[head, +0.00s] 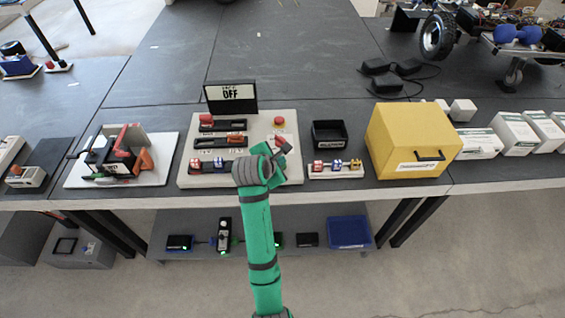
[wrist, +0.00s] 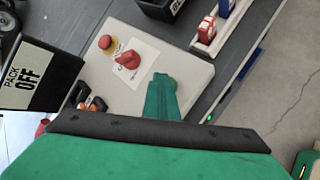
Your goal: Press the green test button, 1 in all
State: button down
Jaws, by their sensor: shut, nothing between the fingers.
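My gripper (head: 284,150) is over the right part of the pale control panel (head: 235,178). In the wrist view my shut, empty green fingers (wrist: 163,80) point down at the panel (wrist: 195,68). In the head view my gripper and arm hide that spot. A sign (head: 231,93) on the panel's back edge reads OFF; the wrist view shows it as PACK OFF (wrist: 30,78).
A red mushroom button (head: 279,120) and a red knob (wrist: 127,60) sit close to the fingers. A black tray (head: 328,134), a strip of small blocks (head: 336,170) and a yellow box (head: 408,140) stand to the right.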

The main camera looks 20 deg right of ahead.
dwell(0.3)
jog(key=shift+r, duration=1)
notch_tip(320, 180, up, 5)
dwell(0.4)
dwell(0.7)
